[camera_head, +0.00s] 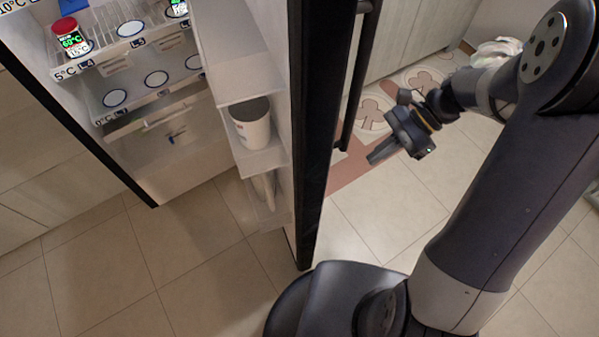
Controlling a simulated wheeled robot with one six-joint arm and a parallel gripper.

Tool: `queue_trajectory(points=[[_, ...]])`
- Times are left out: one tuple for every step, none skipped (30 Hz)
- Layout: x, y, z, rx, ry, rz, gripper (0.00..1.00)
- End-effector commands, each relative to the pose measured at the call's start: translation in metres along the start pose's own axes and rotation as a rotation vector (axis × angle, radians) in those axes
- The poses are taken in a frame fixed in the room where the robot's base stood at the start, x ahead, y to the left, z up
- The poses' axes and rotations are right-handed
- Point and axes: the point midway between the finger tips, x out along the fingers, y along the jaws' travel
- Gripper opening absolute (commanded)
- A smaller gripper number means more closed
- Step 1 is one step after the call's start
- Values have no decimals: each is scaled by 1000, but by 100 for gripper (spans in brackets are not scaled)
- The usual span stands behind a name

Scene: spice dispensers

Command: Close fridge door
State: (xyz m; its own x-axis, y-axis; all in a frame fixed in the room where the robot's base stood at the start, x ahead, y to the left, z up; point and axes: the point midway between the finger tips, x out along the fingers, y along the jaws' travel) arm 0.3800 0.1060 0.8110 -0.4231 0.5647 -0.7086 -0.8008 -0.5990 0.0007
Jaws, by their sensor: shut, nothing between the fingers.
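The fridge door (312,130) stands wide open, swung out toward me, with its dark edge upright in the middle of the view. Its long dark handle (357,85) is on the right-hand, outer side. The fridge body (180,165) is open at the left, with shelves and a drawer showing. My gripper (372,159) is to the right of the door, on its outer side, below and right of the handle's lower end. It is shut and empty, pointing left toward the door. I cannot tell whether it touches the door; a gap seems to show.
A red-lidded jar (71,38) stands on a fridge shelf. A white cup (251,124) sits in a door bin (262,160). A patterned mat (375,110) lies beyond the door, before cabinets (415,35). The tiled floor (120,260) between door and fridge looks clear.

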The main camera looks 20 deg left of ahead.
Motion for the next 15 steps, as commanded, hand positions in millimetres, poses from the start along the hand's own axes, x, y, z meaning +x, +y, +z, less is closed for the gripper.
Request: queue_trajectory(points=[[3,-1,-1,4,-4,1,0],[5,-1,-1,4,-5,2,0],[9,-1,-1,4,-5,2,0],[13,-1,-1,4,-5,2,0],[18,-1,-1,4,-5,2,0],[25,0,-1,3,-5,3,0],[31,0,-1,3,-5,4,0],[37,0,-1,1,-5,5,0],[46,0,-1,2,-5,5,0],[52,0,-1,2,-5,5,0],[59,0,-1,2,-5,5,0],[68,0,-1,2,-4,5,0],[75,0,-1,2,-5,5,0],[81,0,-1,2,-4,5,0],[90,0,-1,1,-5,6,0]])
